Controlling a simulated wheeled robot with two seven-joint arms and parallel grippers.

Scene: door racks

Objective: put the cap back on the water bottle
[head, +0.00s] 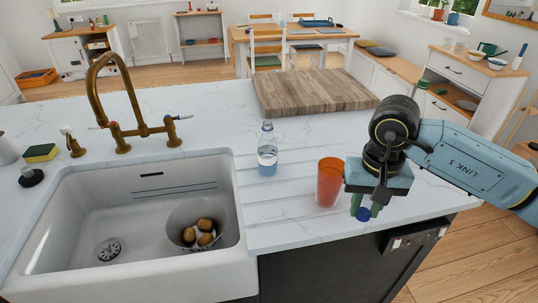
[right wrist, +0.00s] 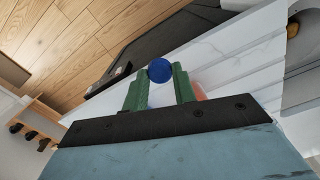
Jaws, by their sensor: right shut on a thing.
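A clear water bottle (head: 267,150) with no cap on its neck stands upright on the white counter, right of the sink. My right gripper (head: 361,206) is shut on the blue cap (head: 364,214), right of the bottle, near the counter's front edge. In the right wrist view, the blue cap (right wrist: 160,70) sits between the green fingertips of the right gripper (right wrist: 159,84). My left gripper is in neither view.
An orange cup (head: 329,182) stands between the bottle and my right gripper. The white sink (head: 240,215) is at the left, with a bowl of brown round items (head: 203,232). A wooden board (head: 315,95) lies behind the bottle. Brass taps (head: 125,125) rise behind the sink.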

